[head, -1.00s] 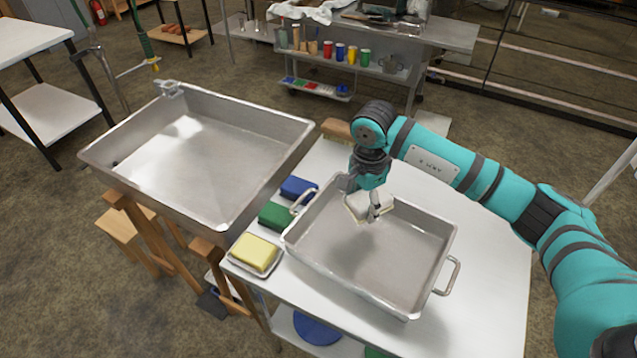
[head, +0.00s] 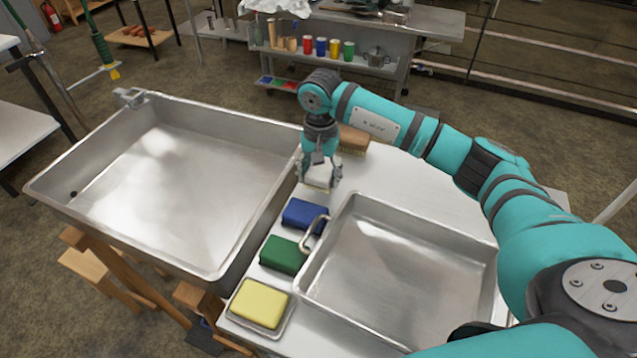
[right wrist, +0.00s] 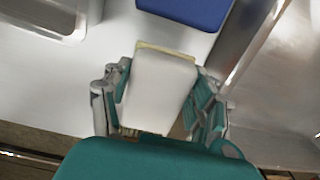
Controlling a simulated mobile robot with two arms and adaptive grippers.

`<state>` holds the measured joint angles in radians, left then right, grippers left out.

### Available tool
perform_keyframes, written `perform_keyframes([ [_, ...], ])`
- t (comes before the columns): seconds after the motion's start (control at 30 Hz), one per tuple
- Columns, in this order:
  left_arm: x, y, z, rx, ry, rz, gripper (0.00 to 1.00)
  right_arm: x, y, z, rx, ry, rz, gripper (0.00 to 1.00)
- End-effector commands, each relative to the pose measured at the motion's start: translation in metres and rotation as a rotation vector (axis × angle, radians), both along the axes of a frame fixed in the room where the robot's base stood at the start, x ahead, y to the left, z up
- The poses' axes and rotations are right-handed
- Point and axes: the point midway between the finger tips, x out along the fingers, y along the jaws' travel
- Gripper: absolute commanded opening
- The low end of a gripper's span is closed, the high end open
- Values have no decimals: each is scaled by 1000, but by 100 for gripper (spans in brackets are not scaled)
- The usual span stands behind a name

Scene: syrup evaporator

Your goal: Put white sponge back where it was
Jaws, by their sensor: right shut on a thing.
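The white sponge (head: 320,177) is between the fingers of my right gripper (head: 320,180), which is shut on it. It is over the white table, behind the blue sponge (head: 303,216) and left of the wooden brush (head: 353,140). In the right wrist view the white sponge (right wrist: 160,90) fills the space between the fingers, with the blue sponge (right wrist: 188,8) just beyond it. I cannot tell whether the white sponge touches the table. My left gripper is not in view.
The green sponge (head: 284,255) and the yellow sponge (head: 260,302) on its dish continue the row toward the front. A handled steel pan (head: 400,262) stands right of the row. A large steel basin (head: 170,185) stands to the left, its rim close to my right gripper.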

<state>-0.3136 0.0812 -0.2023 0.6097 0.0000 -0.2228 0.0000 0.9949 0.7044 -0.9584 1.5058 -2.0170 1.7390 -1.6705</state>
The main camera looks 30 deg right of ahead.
Motion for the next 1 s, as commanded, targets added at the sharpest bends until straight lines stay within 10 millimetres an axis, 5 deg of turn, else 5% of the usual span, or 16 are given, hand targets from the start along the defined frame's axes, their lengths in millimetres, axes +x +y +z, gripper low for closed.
perform_keyframes([
  [0.37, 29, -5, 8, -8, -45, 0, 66, 0, 0, -39, 1, -1, -1, 28],
  [0.7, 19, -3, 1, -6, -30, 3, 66, 0, 0, -44, 0, -1, -1, 28],
  [0.73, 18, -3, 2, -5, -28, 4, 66, 0, 0, -42, 0, -1, -1, 62],
  [0.87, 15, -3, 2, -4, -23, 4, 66, 0, 0, -42, 0, -1, -1, 79],
  [1.0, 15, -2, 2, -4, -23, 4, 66, 0, 0, -42, 0, -1, -1, 82],
])
